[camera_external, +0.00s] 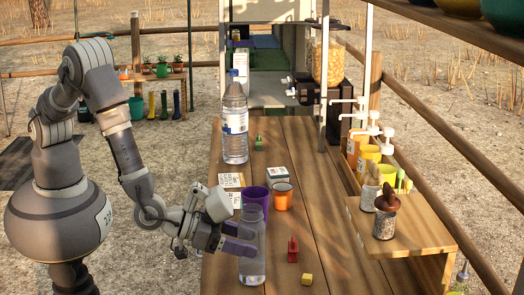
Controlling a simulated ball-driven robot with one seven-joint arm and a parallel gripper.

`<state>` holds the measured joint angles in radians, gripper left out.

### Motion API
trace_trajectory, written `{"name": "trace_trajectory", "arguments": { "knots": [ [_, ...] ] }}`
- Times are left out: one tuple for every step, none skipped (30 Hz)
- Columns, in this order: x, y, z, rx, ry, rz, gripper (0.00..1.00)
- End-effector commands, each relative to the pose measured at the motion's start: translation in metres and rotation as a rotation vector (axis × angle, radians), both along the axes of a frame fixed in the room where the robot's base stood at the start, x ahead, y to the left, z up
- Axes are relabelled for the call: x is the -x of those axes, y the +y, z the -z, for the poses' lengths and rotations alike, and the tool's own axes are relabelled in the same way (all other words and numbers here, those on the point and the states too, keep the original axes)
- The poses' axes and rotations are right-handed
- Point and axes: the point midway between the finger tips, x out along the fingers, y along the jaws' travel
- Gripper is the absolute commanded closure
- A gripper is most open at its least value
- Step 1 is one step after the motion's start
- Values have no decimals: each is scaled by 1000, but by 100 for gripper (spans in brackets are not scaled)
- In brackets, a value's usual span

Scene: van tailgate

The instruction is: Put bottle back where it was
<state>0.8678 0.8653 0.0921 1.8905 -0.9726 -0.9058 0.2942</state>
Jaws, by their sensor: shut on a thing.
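A clear, bluish bottle (252,268) stands upright near the front left of the wooden table. My gripper (240,240) comes in from the left, and its purple fingers are shut on the bottle's middle. From this view I cannot tell whether the bottle's base touches the table. A second, taller clear water bottle (235,122) with a blue cap and a white label stands upright farther back on the table, apart from my gripper.
White boxes (231,181) sit behind. A side shelf (420,235) holds jars.

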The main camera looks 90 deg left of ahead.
Motion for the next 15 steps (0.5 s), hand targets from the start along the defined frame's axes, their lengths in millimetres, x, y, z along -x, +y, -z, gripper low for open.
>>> {"name": "trace_trajectory", "arguments": {
  "knots": [
    [0, 0, 1, 0, -1, 0, 82],
    [0, 0, 2, 0, -1, 0, 82],
    [0, 0, 3, -1, 0, 0, 37],
    [0, 0, 3, -1, 0, 0, 30],
    [0, 0, 3, -1, 0, 0, 23],
    [0, 0, 3, -1, 0, 0, 14],
    [0, 0, 2, 0, 0, 0, 13],
    [0, 0, 2, 0, 0, 0, 13],
    [0, 0, 2, 0, 0, 0, 13],
    [0, 0, 2, 0, 0, 0, 13],
    [0, 0, 2, -1, 0, 0, 13],
    [0, 0, 3, 0, 0, 0, 13],
    [0, 0, 3, 0, 0, 0, 13],
    [0, 0, 2, 0, 0, 0, 13],
    [0, 0, 1, 0, 0, 0, 13]
  ]
}}
